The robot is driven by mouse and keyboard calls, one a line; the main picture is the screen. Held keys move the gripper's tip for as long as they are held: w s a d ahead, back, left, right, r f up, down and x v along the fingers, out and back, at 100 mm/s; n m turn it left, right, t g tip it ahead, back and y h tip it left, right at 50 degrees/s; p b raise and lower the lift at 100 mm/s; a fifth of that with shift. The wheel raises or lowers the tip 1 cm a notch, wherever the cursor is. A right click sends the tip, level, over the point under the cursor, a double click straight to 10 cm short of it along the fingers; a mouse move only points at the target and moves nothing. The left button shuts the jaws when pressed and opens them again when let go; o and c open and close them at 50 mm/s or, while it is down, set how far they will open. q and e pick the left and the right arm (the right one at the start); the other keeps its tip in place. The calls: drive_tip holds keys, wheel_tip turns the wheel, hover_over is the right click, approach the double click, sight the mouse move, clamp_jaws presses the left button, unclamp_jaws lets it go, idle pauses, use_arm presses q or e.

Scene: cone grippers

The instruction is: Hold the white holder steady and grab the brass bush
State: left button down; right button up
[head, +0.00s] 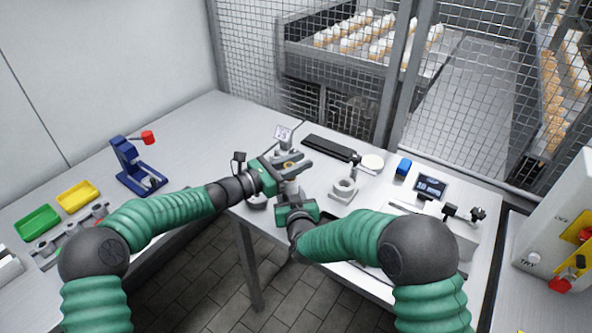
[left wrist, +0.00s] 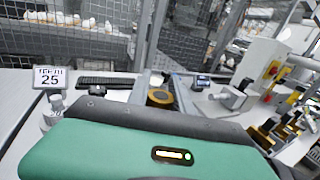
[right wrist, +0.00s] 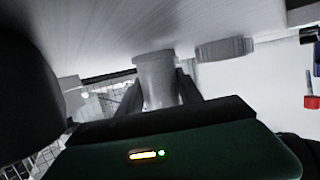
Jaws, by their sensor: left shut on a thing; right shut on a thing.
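The brass bush (head: 288,165) is a small gold ring between the fingers of my left gripper (head: 290,166). It also shows in the left wrist view (left wrist: 160,97), just beyond the dark palm edge. My left gripper is shut on it. The white holder (head: 291,187) stands below the bush as a pale upright cylinder, partly hidden by my grippers. In the right wrist view the holder (right wrist: 157,80) appears grey, between the two dark fingers of my right gripper (right wrist: 160,97), which is shut on it from the near side. Whether the bush still touches the holder cannot be told.
A grey block with a ring (head: 345,188) stands right of the grippers. A blue stand (head: 135,165) and yellow tray (head: 77,195) are left. A display device (head: 430,187) stands right.

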drive_tip(key=o, duration=1.5)
use_arm(q)
wheel_tip(320, 180, up, 8)
